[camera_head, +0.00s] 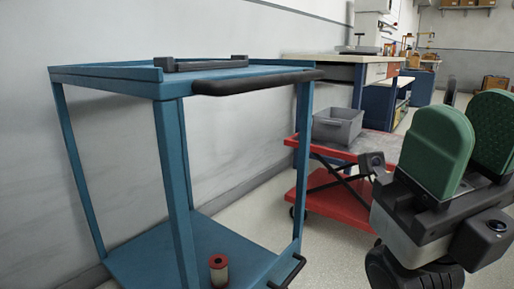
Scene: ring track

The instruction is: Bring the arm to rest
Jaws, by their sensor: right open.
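My right gripper (468,138) is at the right side of the head view. Its two green padded fingers point up and stand apart, with nothing between them. It is in front of and to the right of the blue cart, apart from it. My left gripper is not in view.
A blue cart (178,170) with a black handle (258,82) stands at the left by the wall. A red lift table (335,196) holding a grey bin (338,125) is behind. A workbench (345,65) stands farther back.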

